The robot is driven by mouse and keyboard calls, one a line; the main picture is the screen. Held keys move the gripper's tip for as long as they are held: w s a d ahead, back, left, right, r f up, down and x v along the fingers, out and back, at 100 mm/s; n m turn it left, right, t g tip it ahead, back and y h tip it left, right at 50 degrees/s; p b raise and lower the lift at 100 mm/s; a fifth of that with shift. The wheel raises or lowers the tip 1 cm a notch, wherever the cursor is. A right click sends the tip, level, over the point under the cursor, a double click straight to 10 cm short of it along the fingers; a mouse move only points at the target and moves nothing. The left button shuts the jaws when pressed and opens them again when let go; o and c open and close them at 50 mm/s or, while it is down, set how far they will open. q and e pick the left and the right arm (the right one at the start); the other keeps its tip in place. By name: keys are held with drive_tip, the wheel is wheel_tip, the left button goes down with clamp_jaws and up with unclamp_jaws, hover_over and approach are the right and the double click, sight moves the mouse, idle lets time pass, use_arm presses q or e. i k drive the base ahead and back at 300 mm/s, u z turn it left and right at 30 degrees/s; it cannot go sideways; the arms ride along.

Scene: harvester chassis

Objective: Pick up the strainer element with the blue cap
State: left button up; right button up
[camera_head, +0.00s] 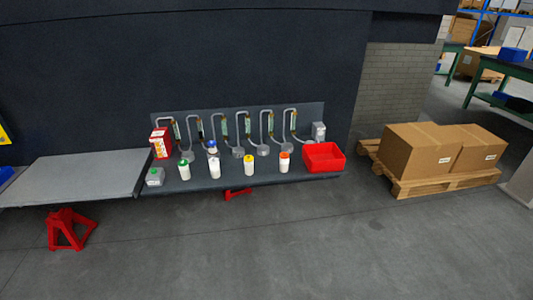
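A small white cylindrical element with a blue cap (213,147) stands upright toward the back of the dark grey shelf (310,178), just behind a white, pale-topped element (214,170). Its lower part is partly hidden by that front element. Other upright white elements stand along the front edge: one with a green cap (184,171), one with a yellow cap (249,167) and one with an orange cap (284,163). Neither of my grippers is in view.
Several grey bent pipes on round bases (238,152) line the shelf's back panel. A red bin (323,157) sits at the right end, a red-white box (161,143) and grey canister (155,177) at the left. Cartons (420,155) stand on a pallet. The floor in front is clear.

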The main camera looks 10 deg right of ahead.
sight(212, 144)
drive_tip(key=u, duration=0.05)
drive_tip(key=k, duration=0.45)
drive_tip(key=z, duration=1.3)
drive_tip(key=i, duration=1.65)
drive_tip(key=u, duration=0.75)
drive_tip(key=i, duration=0.45)
drive_tip(key=u, duration=0.45)
